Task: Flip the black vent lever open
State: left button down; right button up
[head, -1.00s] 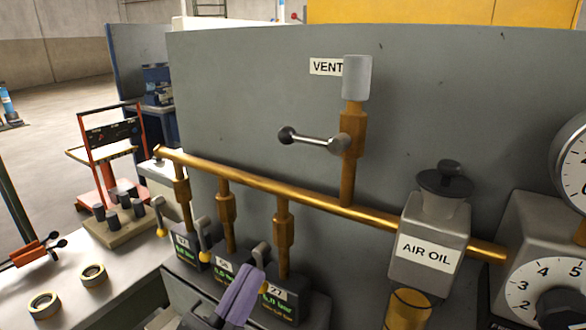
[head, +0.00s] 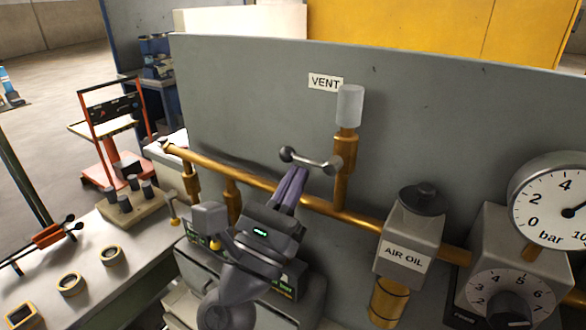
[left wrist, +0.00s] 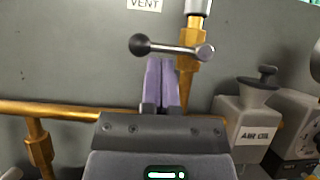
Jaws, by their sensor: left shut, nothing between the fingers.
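The vent lever (head: 312,161) is a grey rod with a black ball end, sticking out to the left from the brass vent valve (head: 345,152) under the VENT label (head: 325,82). It lies roughly level, and it also shows in the left wrist view (left wrist: 172,48). My left gripper (head: 297,172) is shut and empty, its purple fingers pointing up. The fingertips are just below the lever, between the ball and the pivot; I cannot tell whether they touch it. The left wrist view shows the same fingertips (left wrist: 160,62) under the rod. My right gripper is not in view.
A brass pipe (head: 365,217) runs across the grey panel (head: 240,90) behind my left gripper. The AIR OIL unit (head: 405,254) and the bar gauge (head: 553,208) are to the right. A bench with rings (head: 70,284) is at left.

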aim_at(287, 156)
pick_arm(q)
jog(key=shift+a+m+h, duration=0.1)
jog(key=shift+m+h, duration=0.3)
jog(key=shift+m, duration=0.2)
